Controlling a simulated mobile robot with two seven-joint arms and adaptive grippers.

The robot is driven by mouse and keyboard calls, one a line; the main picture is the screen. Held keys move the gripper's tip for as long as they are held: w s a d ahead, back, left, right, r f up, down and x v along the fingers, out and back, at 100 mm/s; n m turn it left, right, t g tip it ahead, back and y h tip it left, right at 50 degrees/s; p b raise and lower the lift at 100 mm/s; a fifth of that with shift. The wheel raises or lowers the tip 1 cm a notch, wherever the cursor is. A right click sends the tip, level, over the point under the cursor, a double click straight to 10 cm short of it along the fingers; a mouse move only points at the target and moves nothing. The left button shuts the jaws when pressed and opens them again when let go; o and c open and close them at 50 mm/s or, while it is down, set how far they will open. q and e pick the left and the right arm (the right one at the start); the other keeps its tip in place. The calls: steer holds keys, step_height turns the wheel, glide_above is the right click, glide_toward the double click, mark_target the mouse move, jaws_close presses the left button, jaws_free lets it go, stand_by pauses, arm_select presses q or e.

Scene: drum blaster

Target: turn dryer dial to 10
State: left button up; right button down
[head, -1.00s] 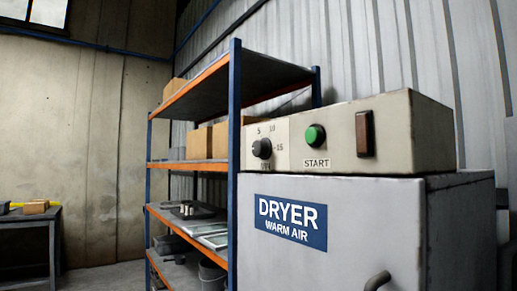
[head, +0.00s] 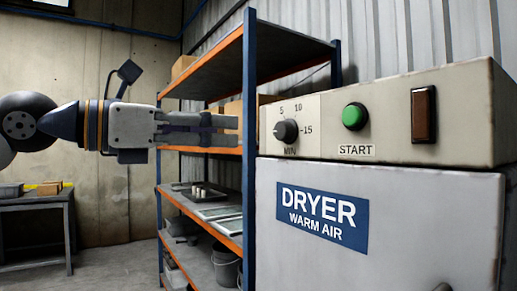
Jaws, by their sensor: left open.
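The dryer dial (head: 286,131) is a dark round knob on the left of the cream control box (head: 390,115). Marks 5, 10 and -15 stand around it, with MIN below. My left gripper (head: 236,130) comes in from the left at about the dial's height. Its fingers point right toward the dial and end left of the box, apart from the dial. The fingers look parallel with a gap between them, and nothing shows in them. My right gripper is not in view.
A green START button (head: 355,116) and a brown rocker switch (head: 423,114) sit right of the dial. The grey dryer body (head: 420,220) stands below. A blue and orange shelf rack (head: 249,190) stands behind the gripper. A table (head: 35,203) is at far left.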

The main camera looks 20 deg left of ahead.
mark_target(279, 128)
arm_select(q)
steer(key=x, duration=0.7)
steer(key=r+x, duration=0.1)
steer(key=x, duration=0.3)
steer(key=shift+w+d+r, duration=0.1)
steer(key=shift+w+d, duration=0.1)
steer(key=shift+d, duration=0.05)
steer(key=c, duration=1.1)
